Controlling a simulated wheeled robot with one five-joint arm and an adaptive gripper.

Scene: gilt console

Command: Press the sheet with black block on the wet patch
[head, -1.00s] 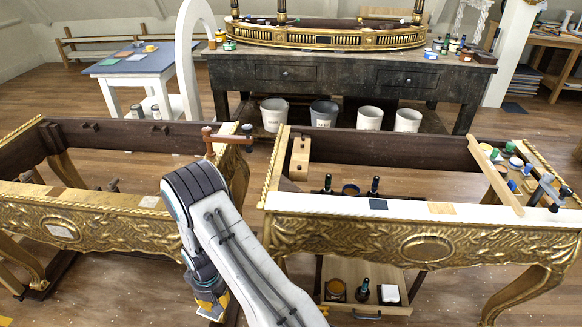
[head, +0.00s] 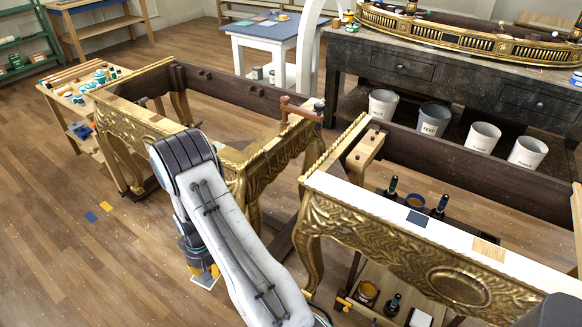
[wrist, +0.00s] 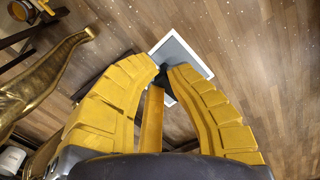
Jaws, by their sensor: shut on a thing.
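My gripper (wrist: 164,72) is shut on a small black block (wrist: 163,77), mostly hidden between the yellow fingertips. A square sheet (wrist: 188,48), grey with a pale border, is beyond the block, and appears joined to it. In the head view, my gripper (head: 203,271) is low over the floor left of the right gilt console, and the sheet's pale edge (head: 204,283) shows below it. A dark square (head: 416,218) and a tan square (head: 489,251) lie on the white top (head: 350,192) of that console's front rail. I cannot tell which mark is the wet patch.
A second gilt console frame (head: 128,103) stands behind and left of my arm. A clamp (head: 302,108) projects at its right corner. Bottles and jars sit inside the right console (head: 425,297). Open floor (head: 60,240) lies to the left. White bins (head: 383,103) stand at the back.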

